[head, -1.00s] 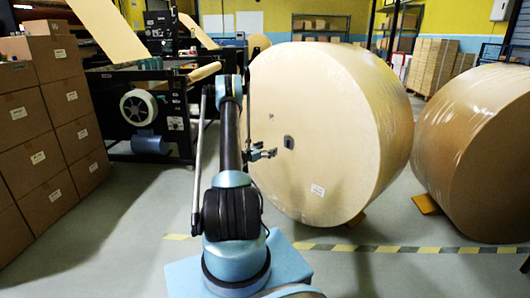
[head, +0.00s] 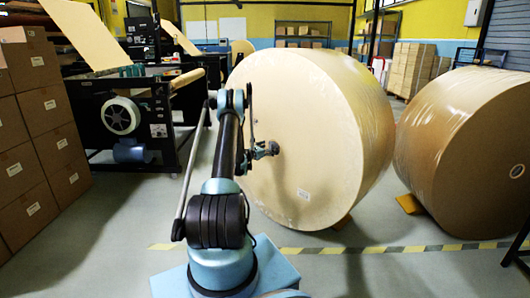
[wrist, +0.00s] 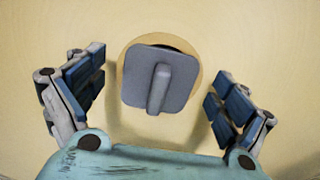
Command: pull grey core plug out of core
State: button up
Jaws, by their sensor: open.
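The grey core plug (wrist: 136,82) shows in the wrist view as a squarish plate with a raised upright grip bar. It sits at the core opening of the cream kraft roll (head: 305,110), with a dark gap along its top edge. My gripper (wrist: 157,92) is open, with one blue-padded finger on each side of the plug and clear space between each finger and the plug. In the head view my gripper (head: 268,150) is at the roll's flat face and hides the plug.
Stacked cartons (head: 40,130) and a black machine (head: 135,115) stand at the left. A yellow-black floor stripe (head: 350,249) runs in front of the rolls.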

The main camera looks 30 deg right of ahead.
jog(key=shift+w+d, duration=0.15)
jog(key=shift+d, duration=0.3)
jog(key=c, duration=1.2)
jog(key=shift+a, duration=0.1)
jog(key=shift+v, duration=6.4)
